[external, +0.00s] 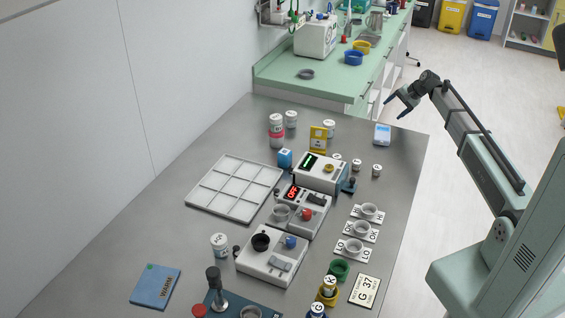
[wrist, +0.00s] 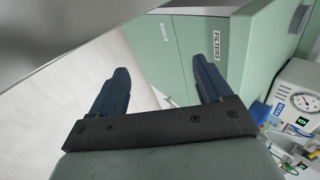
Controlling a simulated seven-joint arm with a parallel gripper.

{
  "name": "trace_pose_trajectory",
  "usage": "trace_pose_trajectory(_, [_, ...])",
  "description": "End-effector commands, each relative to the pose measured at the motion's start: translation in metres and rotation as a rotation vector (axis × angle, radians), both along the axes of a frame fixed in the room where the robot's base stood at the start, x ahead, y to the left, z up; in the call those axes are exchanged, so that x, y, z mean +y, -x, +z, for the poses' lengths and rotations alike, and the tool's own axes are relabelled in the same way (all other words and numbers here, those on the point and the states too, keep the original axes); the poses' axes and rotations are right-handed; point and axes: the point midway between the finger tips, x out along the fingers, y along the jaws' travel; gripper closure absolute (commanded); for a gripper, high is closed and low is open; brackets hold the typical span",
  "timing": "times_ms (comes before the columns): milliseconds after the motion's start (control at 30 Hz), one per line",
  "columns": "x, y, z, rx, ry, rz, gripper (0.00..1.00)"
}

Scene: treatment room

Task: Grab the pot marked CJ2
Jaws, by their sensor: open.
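No marking CJ2 is legible in either view, so I cannot tell which pot it is. White lidded pots with small dark print stand on the grey table in the external view: a larger one with a red band (external: 276,131), one beside it (external: 291,119), one behind the yellow stand (external: 329,128), one at front left (external: 219,244), and small ones (external: 356,164) and (external: 377,170) near the right side. My gripper (external: 394,108) is open and empty, raised near the table's far right corner. Its two dark fingers (wrist: 164,65) are spread in the wrist view, with no pot between them.
A white divided tray (external: 232,187) lies at left, with instruments (external: 321,173) in the middle. Cups stand on HI, OK and LO cards (external: 361,231) at right. A blue-white device (external: 382,134) sits near my gripper. Green cabinets (wrist: 190,50) show in the wrist view.

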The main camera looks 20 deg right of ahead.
Motion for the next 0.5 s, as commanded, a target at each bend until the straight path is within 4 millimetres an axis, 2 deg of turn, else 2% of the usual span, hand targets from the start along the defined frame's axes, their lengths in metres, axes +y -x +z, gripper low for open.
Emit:
trace_pose_trajectory(33, [0.022, -0.009, 0.012, 0.023, 0.024, 0.046, 0.21])
trace_pose_trajectory(133, [0.062, -0.014, 0.027, 0.082, 0.070, 0.109, 0.21])
trace_pose_trajectory(500, [0.203, -0.010, 0.068, 0.301, 0.243, 0.201, 0.21])
